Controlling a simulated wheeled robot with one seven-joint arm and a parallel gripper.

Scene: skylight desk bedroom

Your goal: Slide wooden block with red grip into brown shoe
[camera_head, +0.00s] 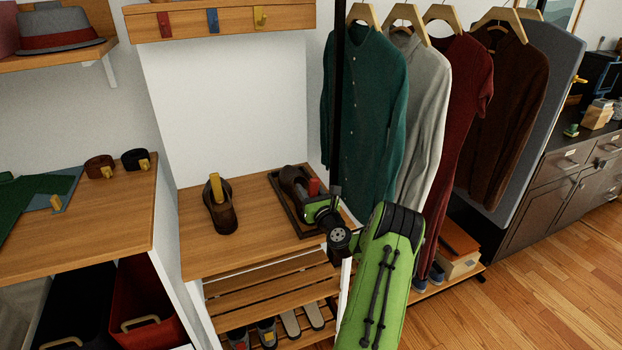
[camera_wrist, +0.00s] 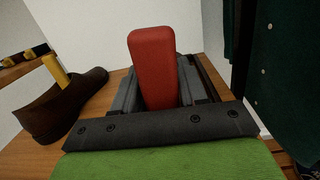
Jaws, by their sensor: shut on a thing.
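The red grip (camera_head: 314,187) of the wooden block stands up in the jaws of my gripper (camera_head: 315,199). In the wrist view the red grip (camera_wrist: 152,62) stands between the grey fingers of my gripper (camera_wrist: 158,90). The wooden part below the grip is hidden. A brown shoe (camera_head: 292,180) lies in the dark tray, right behind and beside the red grip. Whether the block touches or enters this shoe cannot be told. A second brown shoe (camera_head: 222,217) stands left on the bench, with a yellow-gripped piece (camera_head: 215,187) in it; it also shows in the wrist view (camera_wrist: 55,108).
The dark tray (camera_head: 281,205) lies on the right of the wooden bench top (camera_head: 257,248). Hanging shirts (camera_head: 362,115) are close on the right. Bare bench lies between the tray and the left shoe. Slatted shelves with more shoes (camera_head: 267,333) are below.

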